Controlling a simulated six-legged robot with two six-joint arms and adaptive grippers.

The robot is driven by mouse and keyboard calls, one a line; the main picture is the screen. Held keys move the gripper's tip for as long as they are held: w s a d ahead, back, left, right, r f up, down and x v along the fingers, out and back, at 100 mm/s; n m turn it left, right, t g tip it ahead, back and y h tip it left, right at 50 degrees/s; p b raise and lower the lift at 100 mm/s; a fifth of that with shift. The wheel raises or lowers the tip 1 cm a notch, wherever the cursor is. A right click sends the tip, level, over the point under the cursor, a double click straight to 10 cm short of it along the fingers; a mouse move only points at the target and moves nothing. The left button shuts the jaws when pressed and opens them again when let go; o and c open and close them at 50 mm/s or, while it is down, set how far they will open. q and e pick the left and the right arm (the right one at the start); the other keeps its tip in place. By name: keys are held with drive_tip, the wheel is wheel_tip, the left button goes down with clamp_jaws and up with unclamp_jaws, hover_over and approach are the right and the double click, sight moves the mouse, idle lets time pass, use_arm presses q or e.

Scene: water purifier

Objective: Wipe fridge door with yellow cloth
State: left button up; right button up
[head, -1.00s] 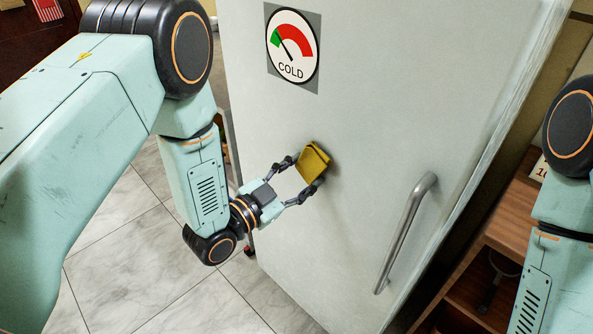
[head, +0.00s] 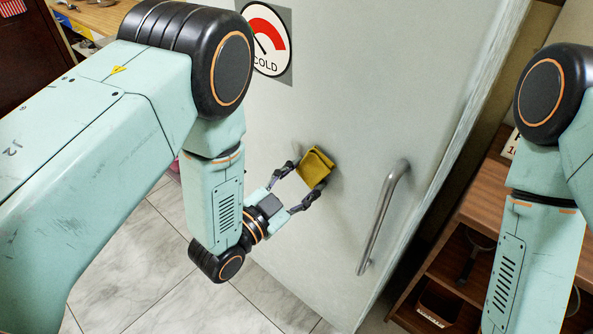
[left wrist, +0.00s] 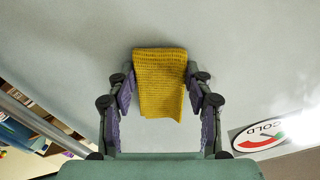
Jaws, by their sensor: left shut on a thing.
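The folded yellow cloth (head: 316,167) is held between the fingertips of my left gripper (head: 298,185), against or very close to the pale fridge door (head: 360,110). In the left wrist view the cloth (left wrist: 160,82) sits between the two fingers of the left gripper (left wrist: 160,95), with the door's flat surface behind it. Whether the cloth presses on the door is hard to tell. The door has a metal handle (head: 383,217) to the right of the cloth and a COLD gauge sign (head: 268,42) above left. My right arm shows at the right edge, but its gripper is out of view.
A wooden shelf unit (head: 480,225) stands to the right of the door. The tiled floor (head: 140,250) is bare at the lower left. A wooden counter (head: 95,18) with small items is at the upper left.

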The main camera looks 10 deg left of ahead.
sight(327, 179)
use_arm(q)
drive_tip(key=shift+s+d+p, duration=0.45)
drive_tip(key=shift+d+p, duration=0.1)
drive_tip(key=shift+d, duration=0.25)
drive_tip(key=shift+s+d+p, duration=0.45)
drive_tip(key=shift+d+p, duration=0.05)
drive_tip(key=shift+d, duration=0.25)
drive_tip(key=shift+v, duration=1.25)
drive_tip(key=v, duration=0.3)
drive_tip(key=shift+s+a, duration=0.15)
